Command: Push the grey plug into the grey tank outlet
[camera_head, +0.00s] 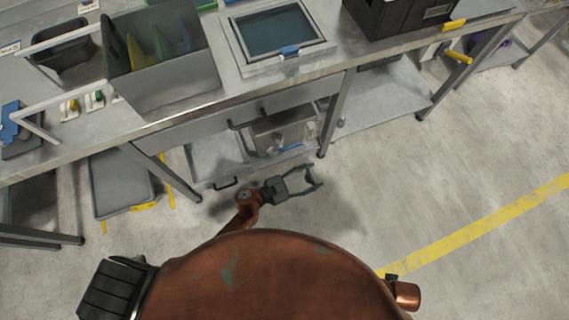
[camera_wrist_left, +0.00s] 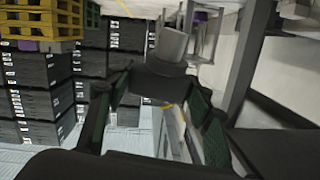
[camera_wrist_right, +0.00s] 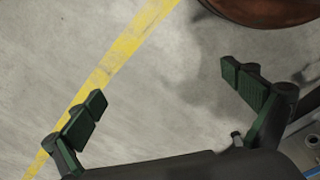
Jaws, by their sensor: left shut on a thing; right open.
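My left gripper (camera_head: 316,178) is low over the floor in front of the bench in the head view. In the left wrist view its fingers (camera_wrist_left: 160,88) are shut on the grey plug (camera_wrist_left: 172,45), which has a pale cylindrical end and a darker wide part between the fingers. In the head view the plug cannot be made out. A steel tank-like box (camera_head: 285,133) stands on the lower shelf, up and left of that gripper. I cannot tell its outlet for certain. My right gripper (camera_wrist_right: 165,92) is open and empty over the floor; I cannot make it out in the head view.
The bench (camera_head: 260,88) has metal legs and low shelves. On it stand a grey bin (camera_head: 165,85), a framed panel (camera_head: 275,32) and a black crate (camera_head: 400,14). A grey tray (camera_head: 122,185) is below. Floor with a yellow line (camera_head: 480,228) is clear at right.

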